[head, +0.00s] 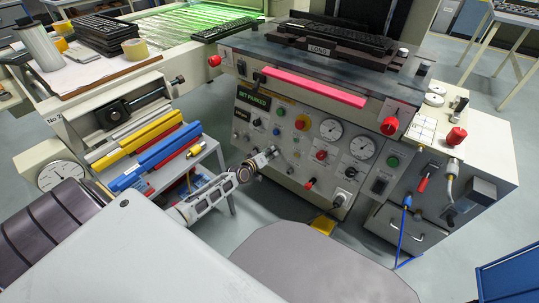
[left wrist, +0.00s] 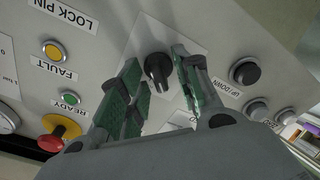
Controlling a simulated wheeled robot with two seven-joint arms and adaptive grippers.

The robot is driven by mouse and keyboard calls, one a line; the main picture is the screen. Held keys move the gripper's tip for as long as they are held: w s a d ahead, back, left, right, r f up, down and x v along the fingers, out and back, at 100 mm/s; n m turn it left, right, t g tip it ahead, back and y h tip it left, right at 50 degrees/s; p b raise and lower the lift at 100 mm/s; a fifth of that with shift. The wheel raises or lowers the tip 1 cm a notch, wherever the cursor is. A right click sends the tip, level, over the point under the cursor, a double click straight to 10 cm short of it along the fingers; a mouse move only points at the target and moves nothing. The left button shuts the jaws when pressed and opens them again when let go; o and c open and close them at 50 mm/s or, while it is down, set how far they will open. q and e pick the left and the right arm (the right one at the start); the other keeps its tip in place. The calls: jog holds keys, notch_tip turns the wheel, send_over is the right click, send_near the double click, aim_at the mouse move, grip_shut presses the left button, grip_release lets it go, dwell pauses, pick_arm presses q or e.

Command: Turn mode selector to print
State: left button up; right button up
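A black rotary selector knob (left wrist: 158,68) on a white label plate shows on the grey control panel (left wrist: 215,35) in the left wrist view. The plate's lettering is not readable, so I cannot tell its setting. My left gripper (left wrist: 155,61) is open, with one green-padded finger on each side of the knob. Gaps show between fingers and knob. In the head view, my left gripper (head: 266,160) reaches the lower left of the machine's front panel (head: 290,112), and the knob is hidden or too small there. My right gripper is not in view.
Near the knob are a yellow FAULT lamp (left wrist: 53,50), a green READY lamp (left wrist: 70,99), a red emergency button (left wrist: 58,134) and a black UP/DOWN knob (left wrist: 245,71). A rack with yellow and blue bars (head: 165,143) stands left of the gripper.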

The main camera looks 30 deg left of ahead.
pick_arm(q)
jog(key=shift+c, duration=0.5)
grip_shut()
